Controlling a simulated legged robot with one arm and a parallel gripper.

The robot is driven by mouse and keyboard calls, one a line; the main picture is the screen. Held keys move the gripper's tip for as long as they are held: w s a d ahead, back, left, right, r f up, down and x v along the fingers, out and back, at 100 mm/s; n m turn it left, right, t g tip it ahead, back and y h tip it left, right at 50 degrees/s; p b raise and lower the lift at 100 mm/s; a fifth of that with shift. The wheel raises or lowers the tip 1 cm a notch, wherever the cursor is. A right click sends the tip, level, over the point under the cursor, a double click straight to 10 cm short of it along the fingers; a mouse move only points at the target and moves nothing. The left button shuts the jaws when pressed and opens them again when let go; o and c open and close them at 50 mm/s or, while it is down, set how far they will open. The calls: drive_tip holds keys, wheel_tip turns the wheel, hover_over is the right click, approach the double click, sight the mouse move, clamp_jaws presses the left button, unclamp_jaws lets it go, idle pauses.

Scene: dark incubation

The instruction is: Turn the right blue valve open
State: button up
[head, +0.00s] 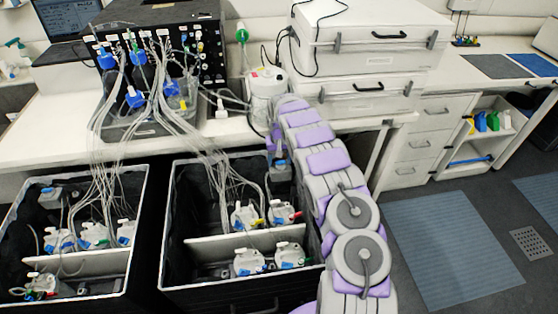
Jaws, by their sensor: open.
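Two black open-topped bins stand in front of the bench, the left bin (145,225) and the right bin (165,240). At the back right of the right bin is a grey unit (281,174) with a small blue part on top, which looks like the right blue valve. It is small and partly covered by my arm. My arm reaches up from the bottom right, and my gripper (278,148) hangs at its far end, open, just above this unit. I cannot tell whether it touches the blue part. A similar grey unit with blue (50,196) sits at the back of the left bin.
Several white bottles with coloured taps (247,216) stand in both bins. Clear tubes run down from a black control box (160,35) on the bench. A white tub (267,88) and stacked white cases (365,60) stand close behind my arm. Floor at the right is open.

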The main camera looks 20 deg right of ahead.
drive_tip(key=shift+d, duration=0.45)
drive_tip(key=shift+c, duration=0.7)
drive_tip(key=shift+a, duration=0.4)
drive_tip(key=c, duration=0.6)
drive_tip(key=shift+d, duration=0.15)
drive_tip(key=c, duration=0.3)
drive_tip(key=shift+r+n+p, duration=0.15)
drive_tip(key=shift+n+p, duration=0.45)
drive_tip(key=shift+p, duration=0.6)
drive_tip(key=shift+f+n+p, duration=0.2)
drive_tip(key=shift+n+p, duration=0.55)
drive_tip(key=shift+n, duration=0.15)
